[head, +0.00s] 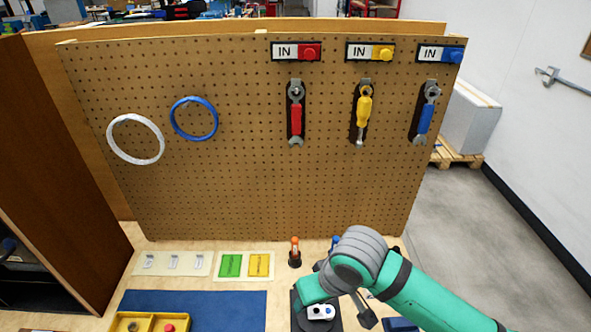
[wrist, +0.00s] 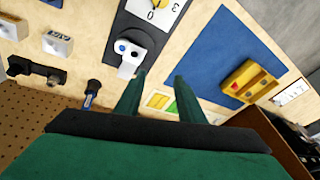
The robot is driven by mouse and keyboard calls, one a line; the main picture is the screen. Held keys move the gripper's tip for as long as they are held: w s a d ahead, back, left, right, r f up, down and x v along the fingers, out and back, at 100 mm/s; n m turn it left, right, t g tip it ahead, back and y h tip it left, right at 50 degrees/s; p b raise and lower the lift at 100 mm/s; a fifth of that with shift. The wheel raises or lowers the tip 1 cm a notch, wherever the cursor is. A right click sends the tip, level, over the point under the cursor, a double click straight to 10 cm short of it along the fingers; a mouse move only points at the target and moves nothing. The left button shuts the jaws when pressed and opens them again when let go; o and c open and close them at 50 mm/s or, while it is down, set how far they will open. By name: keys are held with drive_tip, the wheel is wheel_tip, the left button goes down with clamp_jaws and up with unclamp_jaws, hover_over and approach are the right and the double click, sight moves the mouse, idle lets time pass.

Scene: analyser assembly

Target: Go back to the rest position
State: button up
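In the wrist view my gripper (wrist: 160,76) has its two green fingers apart, with nothing visible between them. It hangs above the workbench (wrist: 205,30). A black panel (wrist: 122,22) with a white switch-like part (wrist: 127,60) and a yellow dial (wrist: 158,4) lies just beyond the left finger. In the head view my green and grey arm reaches in from the lower right over the bench. My fingertips cannot be made out there, and the arm covers part of the bench's right side. The white part also shows in the head view (head: 321,312).
A pegboard (head: 230,170) with hanging tools and rings stands behind the bench. An orange-topped post (head: 294,252) stands left of my arm. A blue mat (head: 215,306) and yellow tray (head: 147,318) lie lower left. A dark brown cabinet (head: 60,170) borders the left. Floor shows right.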

drive_tip(key=w+a+r+m+t+y, duration=0.2)
drive_tip(key=w+a+r+t+y, duration=0.35)
drive_tip(key=a+r, duration=0.45)
drive_tip(key=w+a+r+m+t+y, duration=0.1)
drive_tip(key=w+a+r+t+y, duration=0.5)
drive_tip(key=a, duration=0.5)
drive_tip(key=s+d+f+m+t+h, duration=0.2)
drive_tip(key=s+d+f+m+h, duration=0.4)
drive_tip(key=f, duration=0.4)
drive_tip(key=s+d+f+m+t+h, duration=0.3)
drive_tip(key=s+f+h, duration=0.4)
drive_tip(key=s+f, duration=0.15)
drive_tip(key=s+d+f+n+g, duration=0.1)
drive_tip(key=s+d+f+n, duration=0.1)
drive_tip(key=s, duration=0.5)
drive_tip(key=s+d+f+n+g+h, duration=0.1)
drive_tip(key=s+d+f+n, duration=0.2)
drive_tip(key=s, duration=0.5)
drive_tip(key=s+d+f+n+g, duration=0.1)
drive_tip(key=s+d+f+n, duration=0.1)
drive_tip(key=s, duration=0.5)
drive_tip(key=shift+s+d+f+n, duration=0.3)
drive_tip(key=shift+d+f, duration=0.4)
drive_tip(key=shift+f, duration=0.1)
